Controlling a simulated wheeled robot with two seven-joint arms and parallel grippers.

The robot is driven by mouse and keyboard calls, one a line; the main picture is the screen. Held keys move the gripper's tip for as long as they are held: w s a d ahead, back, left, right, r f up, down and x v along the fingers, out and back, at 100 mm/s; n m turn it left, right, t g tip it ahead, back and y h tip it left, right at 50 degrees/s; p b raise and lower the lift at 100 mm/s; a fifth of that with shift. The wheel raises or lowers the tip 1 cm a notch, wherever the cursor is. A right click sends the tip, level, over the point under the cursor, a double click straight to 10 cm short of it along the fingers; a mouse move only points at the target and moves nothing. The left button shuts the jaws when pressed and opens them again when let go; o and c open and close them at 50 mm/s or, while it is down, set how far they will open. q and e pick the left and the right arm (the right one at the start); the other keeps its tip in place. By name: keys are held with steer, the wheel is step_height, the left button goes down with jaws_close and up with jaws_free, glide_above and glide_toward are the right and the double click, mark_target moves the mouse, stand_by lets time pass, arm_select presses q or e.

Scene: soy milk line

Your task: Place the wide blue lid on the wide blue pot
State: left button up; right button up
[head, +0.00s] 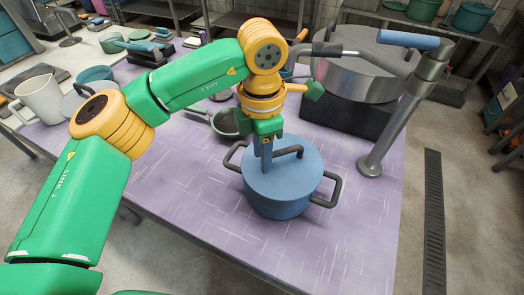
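The wide blue pot (277,206) stands on the purple table, with dark loop handles on its left and right. The wide blue lid (300,172) lies over the top of the pot and looks level. A dark bar handle (287,152) rises from the lid. My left gripper (267,165) points straight down at the lid's handle, with its fingers at the handle's left part. The fingers look close together there, but whether they grip the handle is hidden. My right gripper is not in view.
A large steel cooker (350,80) on a dark base stands behind right. A steel post with a blue lever (385,140) stands right of the pot. A strainer (226,121) lies behind left. The purple table (200,190) is clear in front and left.

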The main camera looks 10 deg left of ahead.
arm_select(q)
steer(key=shift+r, duration=0.25)
steer(key=shift+r+p, duration=0.75)
steer(key=shift+p, duration=0.15)
step_height(320, 180, up, 4)
steer(key=shift+f+b, duration=0.1)
steer(key=shift+b, duration=0.3)
step_height(320, 180, up, 8)
steer(key=shift+f+p, duration=0.25)
steer(key=shift+p, duration=0.8)
